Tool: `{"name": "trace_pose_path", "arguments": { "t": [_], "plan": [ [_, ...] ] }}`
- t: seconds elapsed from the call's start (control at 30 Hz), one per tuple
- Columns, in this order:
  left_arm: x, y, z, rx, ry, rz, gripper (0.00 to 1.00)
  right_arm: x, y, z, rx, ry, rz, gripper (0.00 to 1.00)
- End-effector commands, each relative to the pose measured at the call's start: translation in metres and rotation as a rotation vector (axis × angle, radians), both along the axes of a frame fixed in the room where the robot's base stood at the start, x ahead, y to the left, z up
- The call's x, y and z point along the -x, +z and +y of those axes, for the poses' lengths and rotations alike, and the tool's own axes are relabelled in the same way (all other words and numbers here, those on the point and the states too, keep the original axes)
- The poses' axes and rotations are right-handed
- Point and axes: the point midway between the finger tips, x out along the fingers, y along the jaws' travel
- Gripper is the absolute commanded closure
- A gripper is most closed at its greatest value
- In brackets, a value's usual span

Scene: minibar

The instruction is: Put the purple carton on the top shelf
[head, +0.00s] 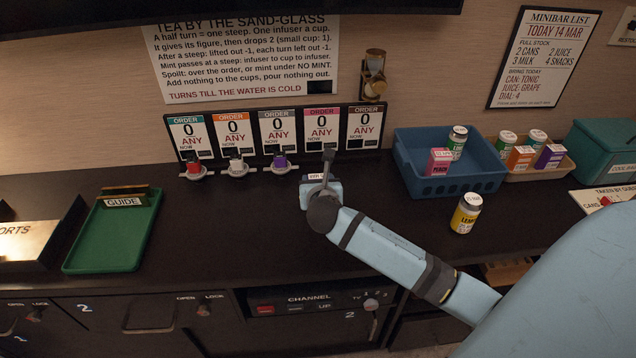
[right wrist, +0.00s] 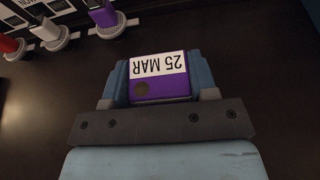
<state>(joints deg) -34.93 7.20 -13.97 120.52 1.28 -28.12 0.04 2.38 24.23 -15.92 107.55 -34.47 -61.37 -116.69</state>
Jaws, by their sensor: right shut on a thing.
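My right gripper (head: 320,190) reaches in from the right over the dark counter in the head view. In the right wrist view its two blue fingers (right wrist: 160,80) are shut on a purple carton (right wrist: 172,90). The carton's white label reads 25 MAR, upside down in that view. In the head view the wrist mostly hides the held carton. Another purple carton (head: 550,157) stands in the beige tray at the right. My left gripper is not in view. No top shelf can be made out in either view.
A blue crate (head: 462,185) holds a pink carton (head: 439,162) and a can. A yellow can (head: 465,213) stands before it. A green tray (head: 112,240) lies at left. Order cards (head: 275,130) and small infuser holders line the back. The counter's left middle is clear.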

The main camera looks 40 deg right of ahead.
Motion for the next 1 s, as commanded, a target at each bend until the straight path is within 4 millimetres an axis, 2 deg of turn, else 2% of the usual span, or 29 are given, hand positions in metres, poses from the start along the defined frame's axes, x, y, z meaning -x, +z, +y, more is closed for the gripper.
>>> {"name": "trace_pose_path", "arguments": {
  "t": [0.07, 0.1, 0.2, 0.57, 0.67, 1.0],
  "plan": [
    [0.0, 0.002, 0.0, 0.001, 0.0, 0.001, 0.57, 0.0, -0.001, 0.0, 0.001, 0.0, 0.0, 0.81],
    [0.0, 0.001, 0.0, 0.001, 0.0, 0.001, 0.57, 0.0, -0.002, 0.0, 0.001, 0.0, 0.0, 0.4],
    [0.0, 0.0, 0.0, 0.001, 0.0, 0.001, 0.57, 0.0, -0.002, 0.0, 0.001, 0.0, 0.0, 0.21],
    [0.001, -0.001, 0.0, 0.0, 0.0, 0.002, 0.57, 0.003, 0.002, 0.002, 0.0, 0.001, 0.001, 0.21],
    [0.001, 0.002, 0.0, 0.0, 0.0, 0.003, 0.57, 0.015, 0.008, 0.009, 0.0, 0.002, 0.001, 0.21],
    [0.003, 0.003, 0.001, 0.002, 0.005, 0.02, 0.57, 0.073, 0.032, 0.044, -0.001, 0.003, 0.003, 0.21]
  ]
}}
